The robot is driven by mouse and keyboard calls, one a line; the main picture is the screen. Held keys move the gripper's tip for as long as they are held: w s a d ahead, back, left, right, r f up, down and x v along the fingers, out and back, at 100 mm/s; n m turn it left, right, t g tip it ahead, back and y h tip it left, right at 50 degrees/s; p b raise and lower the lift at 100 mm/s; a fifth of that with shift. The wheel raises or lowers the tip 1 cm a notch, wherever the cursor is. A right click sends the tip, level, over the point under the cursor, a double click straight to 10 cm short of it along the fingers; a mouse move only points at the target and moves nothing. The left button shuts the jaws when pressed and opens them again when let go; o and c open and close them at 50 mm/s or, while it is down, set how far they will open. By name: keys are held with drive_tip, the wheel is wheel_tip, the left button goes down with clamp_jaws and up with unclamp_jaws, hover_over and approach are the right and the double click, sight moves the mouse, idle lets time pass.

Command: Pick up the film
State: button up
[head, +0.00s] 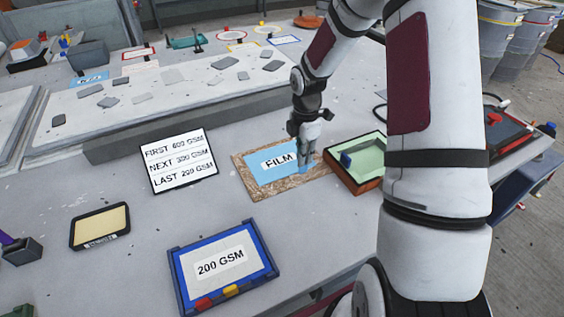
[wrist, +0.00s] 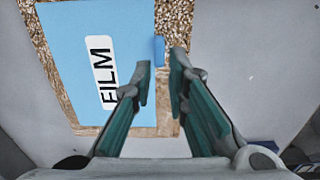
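The film (head: 262,179) is a light blue sheet with a white FILM label, lying flat on a speckled brown board (head: 243,181). In the wrist view the film (wrist: 65,55) fills the upper left, and a small blue tab (wrist: 159,50) stands at its right edge. My gripper (head: 306,163) points down over the right end of the film. In the wrist view my gripper (wrist: 160,68) is open, with its fingertips apart on either side of the tab's near end and nothing held. I cannot tell whether the fingers touch the board.
A green tray with a brown frame (head: 362,178) stands just right of the board. A sign (head: 181,160) stands to the left. A blue-framed 200 GSM tray (head: 222,264) and a yellow pad (head: 99,226) lie nearer. Bare table separates them.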

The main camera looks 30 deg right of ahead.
drive_tip(key=shift+a+f, duration=0.1)
drive_tip(key=shift+f, duration=2.25)
clamp_jaws()
drive_tip(key=shift+r, duration=0.45)
drive_tip(key=r, duration=0.2)
drive_tip(key=shift+s+r, duration=0.35)
drive_tip(key=shift+r, duration=0.05)
drive_tip(key=s, duration=0.5)
drive_tip(key=s+a+r, duration=0.1)
drive_tip(key=s, duration=0.9)
drive_tip(key=shift+s+a+r+p, duration=0.1)
drive_tip(key=shift+a+r+p, duration=0.05)
drive_tip(key=shift+a+p, duration=0.2)
